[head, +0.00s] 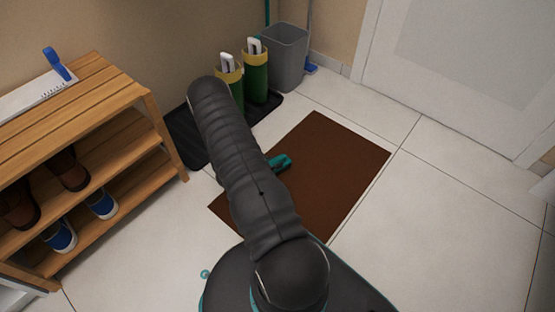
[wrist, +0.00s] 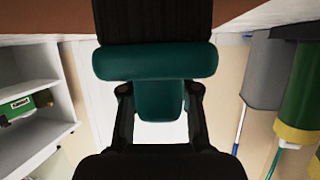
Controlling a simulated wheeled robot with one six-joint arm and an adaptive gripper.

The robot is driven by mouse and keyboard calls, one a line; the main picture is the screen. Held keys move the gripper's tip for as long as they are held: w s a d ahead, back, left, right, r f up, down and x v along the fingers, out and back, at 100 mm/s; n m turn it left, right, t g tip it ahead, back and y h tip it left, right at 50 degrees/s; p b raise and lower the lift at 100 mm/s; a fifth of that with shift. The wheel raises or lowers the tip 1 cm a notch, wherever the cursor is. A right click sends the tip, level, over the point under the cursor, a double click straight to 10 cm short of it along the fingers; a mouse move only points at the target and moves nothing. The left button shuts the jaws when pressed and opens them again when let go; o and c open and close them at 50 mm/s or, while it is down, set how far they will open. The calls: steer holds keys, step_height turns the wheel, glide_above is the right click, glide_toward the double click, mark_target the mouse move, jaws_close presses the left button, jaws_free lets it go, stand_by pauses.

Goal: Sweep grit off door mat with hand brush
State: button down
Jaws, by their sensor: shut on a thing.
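The brown door mat (head: 340,155) lies flat on the tiled floor; part of it is hidden behind my arm. The hand brush (head: 281,163) shows as a small teal piece over the mat, beside my arm. In the wrist view the teal brush (wrist: 155,62) fills the middle, with its dark bristles (wrist: 152,22) pointing toward the brown mat at the top of the picture. My gripper (wrist: 160,100) is shut on the brush's handle, one finger on each side. I cannot tell whether the bristles touch the mat. No grit can be made out.
A wooden shoe rack (head: 95,85) with shoes stands at left, a blue-handled brush (head: 57,64) on top. A black tray (head: 190,140) with green boots (head: 255,75) and a grey bin (head: 284,58) stand behind the mat. Floor right of the mat is clear, before a white door (head: 450,70).

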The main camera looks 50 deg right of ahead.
steer(key=shift+s+a+r, duration=0.1)
steer(key=shift+s+a, duration=0.05)
steer(key=shift+a, duration=1.8)
steer(key=shift+s+a, duration=0.15)
steer(key=shift+a, duration=1.6)
steer(key=shift+r+p, duration=1.9)
steer(key=shift+r, duration=1.05)
steer(key=shift+r, duration=0.1)
step_height(320, 180, up, 3)
steer(key=shift+f+p, duration=0.1)
steer(key=shift+p, duration=0.85)
